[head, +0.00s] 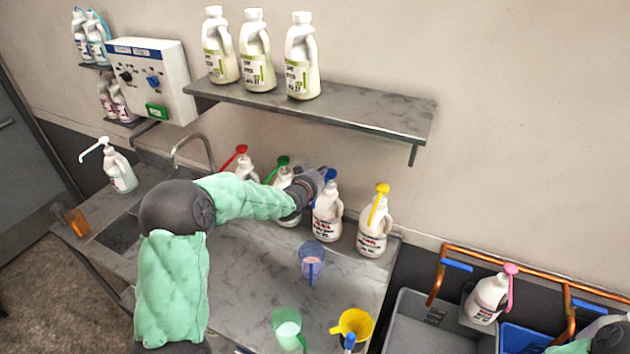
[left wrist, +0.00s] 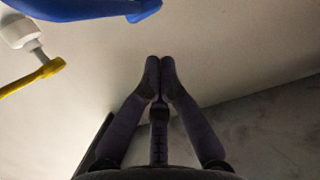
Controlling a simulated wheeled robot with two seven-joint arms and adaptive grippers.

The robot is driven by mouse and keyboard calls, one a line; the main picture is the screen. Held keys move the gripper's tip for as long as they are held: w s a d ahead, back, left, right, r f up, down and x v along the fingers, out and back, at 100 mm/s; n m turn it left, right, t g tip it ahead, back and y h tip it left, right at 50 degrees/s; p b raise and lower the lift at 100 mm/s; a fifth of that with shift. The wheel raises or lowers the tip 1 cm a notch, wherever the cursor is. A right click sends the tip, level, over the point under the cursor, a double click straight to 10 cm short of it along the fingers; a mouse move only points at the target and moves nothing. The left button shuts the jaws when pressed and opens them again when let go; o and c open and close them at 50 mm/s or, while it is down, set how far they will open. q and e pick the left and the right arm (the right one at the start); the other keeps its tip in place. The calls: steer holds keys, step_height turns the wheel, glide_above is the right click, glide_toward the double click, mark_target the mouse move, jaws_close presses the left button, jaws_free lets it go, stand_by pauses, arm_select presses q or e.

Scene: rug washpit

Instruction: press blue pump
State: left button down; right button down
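The blue pump (head: 330,175) tops a white bottle (head: 327,215) on the steel counter, between the yellow-pump bottle and the bottles to its left. My left gripper (head: 321,172) is right beside the blue pump head and partly overlaps it in the head view; I cannot tell if they touch. In the left wrist view the blue pump (left wrist: 85,10) is large at the top left, off to the side of the fingers. The left fingertips (left wrist: 160,64) meet with nothing between them. My right gripper is out of view; part of my right arm shows at the lower right.
The yellow pump (head: 380,190) stands just right, and the red pump (head: 237,153) and green pump (head: 277,166) stand left. A steel shelf (head: 330,108) with white jugs hangs above.

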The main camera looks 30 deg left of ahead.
arm_select(q)
steer(key=shift+b+v, duration=0.5)
steer(key=shift+v, duration=2.05)
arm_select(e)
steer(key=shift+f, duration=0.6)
arm_select(q)
steer(key=shift+r, duration=0.1)
